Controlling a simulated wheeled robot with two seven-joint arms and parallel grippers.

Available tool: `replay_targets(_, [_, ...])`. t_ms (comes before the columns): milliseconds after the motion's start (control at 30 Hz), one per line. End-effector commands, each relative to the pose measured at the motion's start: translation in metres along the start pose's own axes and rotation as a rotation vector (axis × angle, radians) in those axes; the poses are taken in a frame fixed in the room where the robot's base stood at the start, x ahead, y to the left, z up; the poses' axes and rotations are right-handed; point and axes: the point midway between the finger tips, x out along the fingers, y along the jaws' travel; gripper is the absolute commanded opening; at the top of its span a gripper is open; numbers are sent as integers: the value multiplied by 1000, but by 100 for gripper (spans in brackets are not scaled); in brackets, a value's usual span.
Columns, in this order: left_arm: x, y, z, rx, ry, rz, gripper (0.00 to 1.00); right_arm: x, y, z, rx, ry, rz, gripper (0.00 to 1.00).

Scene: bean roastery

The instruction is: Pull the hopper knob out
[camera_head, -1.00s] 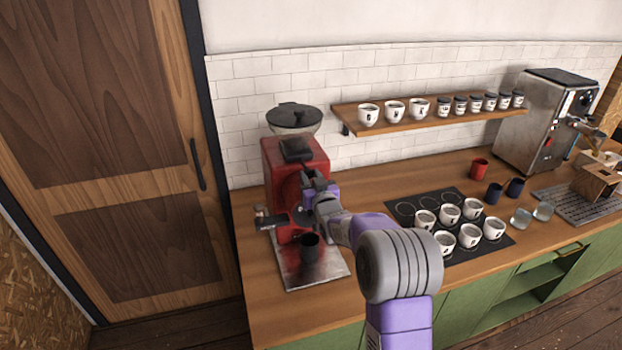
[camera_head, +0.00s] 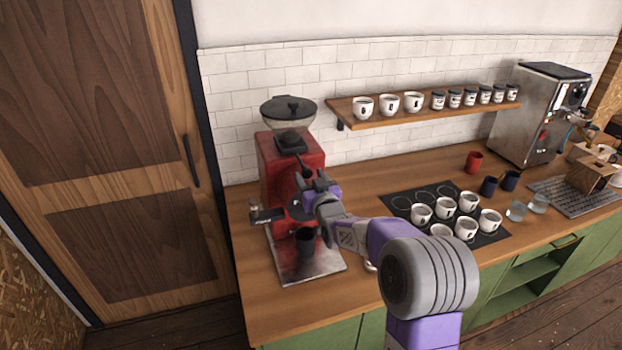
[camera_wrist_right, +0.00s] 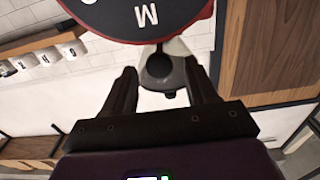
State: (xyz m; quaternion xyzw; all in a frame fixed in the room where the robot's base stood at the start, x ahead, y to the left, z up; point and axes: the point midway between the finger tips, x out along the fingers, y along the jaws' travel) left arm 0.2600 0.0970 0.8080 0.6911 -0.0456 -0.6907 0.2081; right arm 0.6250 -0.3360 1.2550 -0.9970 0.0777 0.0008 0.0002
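The red grinder (camera_head: 270,157) stands at the left end of the counter. Its clear hopper (camera_head: 288,113) with a dark lid sits on top, above a black part (camera_head: 290,141) at the neck. I cannot make out the hopper knob for certain. My right gripper (camera_head: 304,174) is in front of the grinder, below the hopper. In the right wrist view, my right gripper (camera_wrist_right: 160,68) has its fingers apart with nothing held. My left gripper is out of view.
A black cup (camera_head: 305,238) stands on the grinder's metal tray (camera_head: 310,266). White cups (camera_head: 421,211) stand on a black mat (camera_head: 487,240) to the right. A wall shelf (camera_head: 345,112) holds cups and jars. The espresso machine (camera_head: 530,115) is at the far right.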

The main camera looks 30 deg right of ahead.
Motion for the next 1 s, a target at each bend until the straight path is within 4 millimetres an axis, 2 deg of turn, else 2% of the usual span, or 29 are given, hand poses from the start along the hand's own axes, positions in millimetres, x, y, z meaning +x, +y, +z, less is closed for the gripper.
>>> replay_targets(267, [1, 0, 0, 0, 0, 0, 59, -5, 0, -1, 1, 2, 0, 57])
replay_targets(700, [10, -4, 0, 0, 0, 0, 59, -65, 0, 0, 3, 1, 0, 57])
replay_targets(1000, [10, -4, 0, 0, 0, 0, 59, -76, 0, 0, 0, 1, 0, 57])
